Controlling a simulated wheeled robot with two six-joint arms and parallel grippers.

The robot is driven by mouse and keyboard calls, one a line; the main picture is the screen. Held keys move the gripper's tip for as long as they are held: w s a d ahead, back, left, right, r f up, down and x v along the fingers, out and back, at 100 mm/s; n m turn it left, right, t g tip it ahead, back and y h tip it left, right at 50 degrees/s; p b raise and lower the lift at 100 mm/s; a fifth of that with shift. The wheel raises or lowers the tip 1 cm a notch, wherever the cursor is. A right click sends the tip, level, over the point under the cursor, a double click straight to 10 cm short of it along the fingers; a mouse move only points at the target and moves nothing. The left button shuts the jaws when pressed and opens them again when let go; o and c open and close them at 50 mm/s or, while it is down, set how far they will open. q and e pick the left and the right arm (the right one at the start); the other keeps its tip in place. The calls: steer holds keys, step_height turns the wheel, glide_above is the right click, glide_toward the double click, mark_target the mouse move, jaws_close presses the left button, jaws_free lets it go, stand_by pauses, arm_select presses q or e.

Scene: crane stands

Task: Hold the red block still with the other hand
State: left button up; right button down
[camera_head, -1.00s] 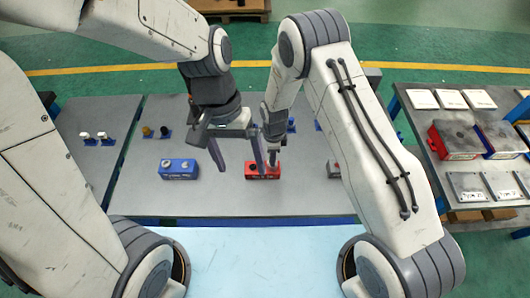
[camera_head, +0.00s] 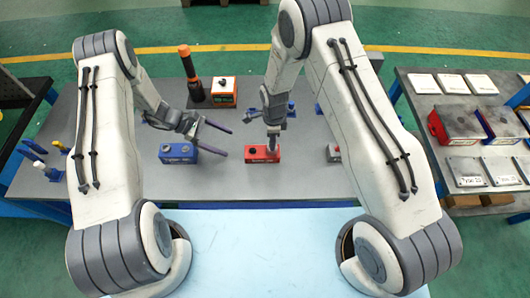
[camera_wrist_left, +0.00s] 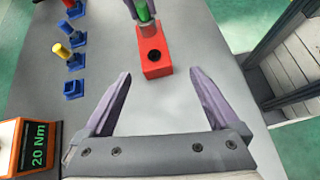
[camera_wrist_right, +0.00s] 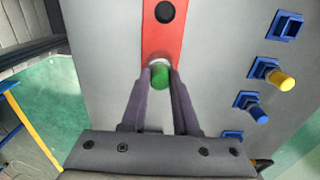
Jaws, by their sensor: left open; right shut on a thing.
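The red block (camera_head: 262,154) lies on the grey table and shows a dark round hole in the left wrist view (camera_wrist_left: 156,66). A green-bodied peg (camera_wrist_right: 160,79) with a pale collar stands at its other end. My right gripper (camera_head: 272,143) comes from above and is shut on this peg. My left gripper (camera_head: 229,141) is open and empty, left of the red block and apart from it. Its fingers point toward the block, which lies just beyond the fingertips in the left wrist view. The peg's lower end is hidden in the block.
A blue block (camera_head: 178,154) sits left of the red one, close under my left gripper. A grey block (camera_head: 333,153) is at right. Blue holders (camera_wrist_right: 286,25) stand nearby.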

arm_select(q)
step_height(320, 180, down, 4)
steer(key=shift+w+a+r+n+t+h, duration=0.15)
steer(key=shift+n+t+h, duration=0.25)
steer(key=shift+n, duration=0.6)
steer(key=shift+x, duration=4.5)
steer(key=shift+w, duration=0.1)
jaws_close()
